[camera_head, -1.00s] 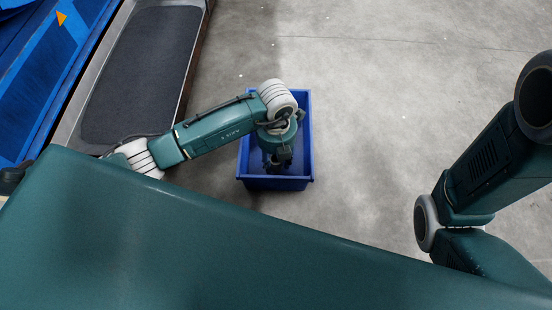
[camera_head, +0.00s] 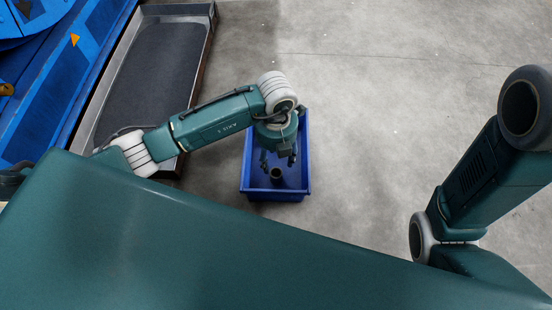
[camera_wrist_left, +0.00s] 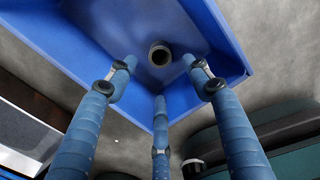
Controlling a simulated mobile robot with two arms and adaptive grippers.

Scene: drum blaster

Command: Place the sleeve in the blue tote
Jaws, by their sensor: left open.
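The blue tote (camera_head: 245,185) stands on the floor at the middle of the head view. The sleeve (camera_head: 276,174), a small dark hollow cylinder, is inside the tote near its front end. In the left wrist view the sleeve (camera_wrist_left: 160,55) shows its round open end, with the tote's blue wall (camera_wrist_left: 225,35) around it. My left gripper (camera_head: 279,160) is over the tote, open and apart from the sleeve. Its spread fingers (camera_wrist_left: 160,85) show in the left wrist view with nothing between them. My right gripper is out of view; only part of that arm shows.
A long tray with a dark mat (camera_head: 150,75) and a metal rim stands at the left, beside a blue machine (camera_head: 75,75). The grey concrete floor (camera_head: 400,100) right of the tote is clear.

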